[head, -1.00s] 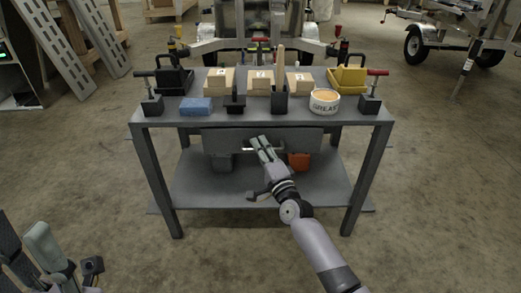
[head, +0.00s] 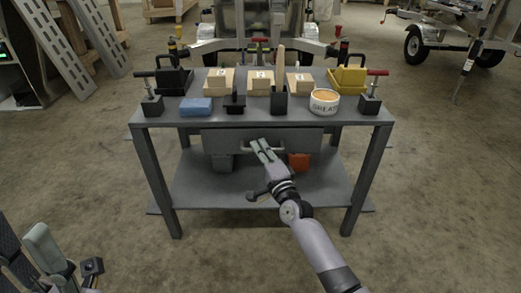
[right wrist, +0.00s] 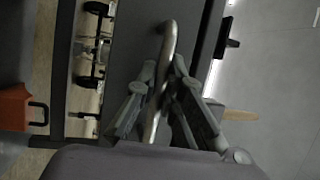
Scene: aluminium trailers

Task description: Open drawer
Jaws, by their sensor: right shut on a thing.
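The drawer (head: 225,141) is a wide dark grey front under the tabletop of the grey workbench (head: 160,121). Its thin metal handle (right wrist: 153,110) shows clearly in the right wrist view, with the drawer front (right wrist: 133,40) behind it. My right gripper (head: 260,145) is at the middle of the drawer front, shut on the handle. In the right wrist view its fingers (right wrist: 166,82) lie on both sides of the bar. The drawer front looks near the bench's front edge; any small gap is hidden. My left gripper (head: 22,245) is open and empty at the lower left, away from the bench.
The benchtop holds wooden blocks (head: 260,82), a blue block (head: 196,105), a white tub (head: 324,101), black and yellow bins and clamps. An orange bin (head: 298,161) is under the drawer, above the lower shelf (head: 215,190). The floor in front is clear.

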